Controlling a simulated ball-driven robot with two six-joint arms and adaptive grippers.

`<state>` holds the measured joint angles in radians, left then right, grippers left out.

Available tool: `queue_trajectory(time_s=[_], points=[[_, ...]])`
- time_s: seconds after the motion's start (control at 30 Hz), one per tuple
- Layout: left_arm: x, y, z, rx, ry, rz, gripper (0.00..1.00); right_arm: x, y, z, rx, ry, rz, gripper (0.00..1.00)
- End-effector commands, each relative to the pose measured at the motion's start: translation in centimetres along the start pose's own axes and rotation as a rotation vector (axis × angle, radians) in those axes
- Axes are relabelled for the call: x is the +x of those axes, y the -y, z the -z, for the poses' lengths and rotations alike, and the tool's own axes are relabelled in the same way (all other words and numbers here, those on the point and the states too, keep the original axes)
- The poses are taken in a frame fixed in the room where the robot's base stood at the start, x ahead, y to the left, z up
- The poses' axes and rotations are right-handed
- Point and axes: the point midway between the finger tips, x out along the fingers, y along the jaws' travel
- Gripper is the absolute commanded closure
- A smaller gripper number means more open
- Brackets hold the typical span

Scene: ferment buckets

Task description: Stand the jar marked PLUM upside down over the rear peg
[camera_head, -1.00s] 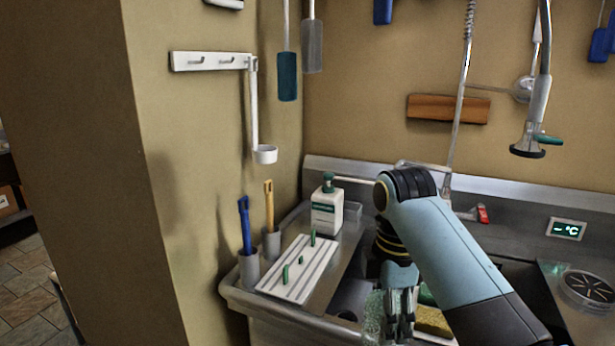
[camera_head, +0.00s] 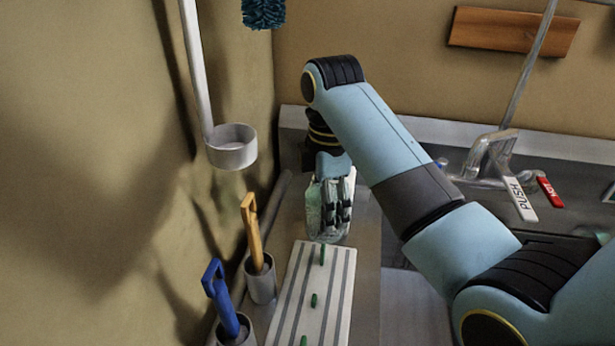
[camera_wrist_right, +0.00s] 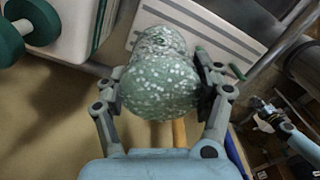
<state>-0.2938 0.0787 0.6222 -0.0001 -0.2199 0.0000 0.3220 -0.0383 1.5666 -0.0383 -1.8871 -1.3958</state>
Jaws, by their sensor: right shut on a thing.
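My right gripper (camera_head: 338,208) is shut on a pale green, speckled, see-through jar (camera_head: 315,212). In the right wrist view the jar (camera_wrist_right: 160,82) sits between the two fingers of the right gripper (camera_wrist_right: 165,75). No PLUM marking is readable, and I cannot tell which end is its mouth. A white ridged board (camera_head: 340,280) carries green pegs in a line. The rear peg (camera_head: 322,255) stands just below and in front of the held jar in the head view. The jar appears apart from the peg. My left gripper is not in view.
A yellow-handled brush (camera_head: 251,230) and a blue-handled brush (camera_head: 219,295) stand in grey cups left of the board. A white ring holder (camera_head: 231,150) hangs above. A tap (camera_head: 490,155) is at right.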

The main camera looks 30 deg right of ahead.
Motion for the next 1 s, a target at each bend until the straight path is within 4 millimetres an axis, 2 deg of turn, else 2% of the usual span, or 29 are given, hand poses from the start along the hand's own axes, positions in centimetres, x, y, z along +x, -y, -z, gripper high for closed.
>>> queue_trajectory(time_s=[0.1,0.27,0.5,1.0], points=[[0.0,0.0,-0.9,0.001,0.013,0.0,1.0,0.2,0.0,0.0,0.0,0.0,0.0,0.71],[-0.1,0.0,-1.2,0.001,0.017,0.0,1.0,1.3,0.1,0.0,0.0,0.001,0.002,0.71],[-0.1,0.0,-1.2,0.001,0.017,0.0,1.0,3.9,0.1,0.0,0.0,0.001,0.002,0.71],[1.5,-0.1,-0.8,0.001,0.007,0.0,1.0,9.1,0.0,0.0,0.0,0.0,0.0,0.71]])
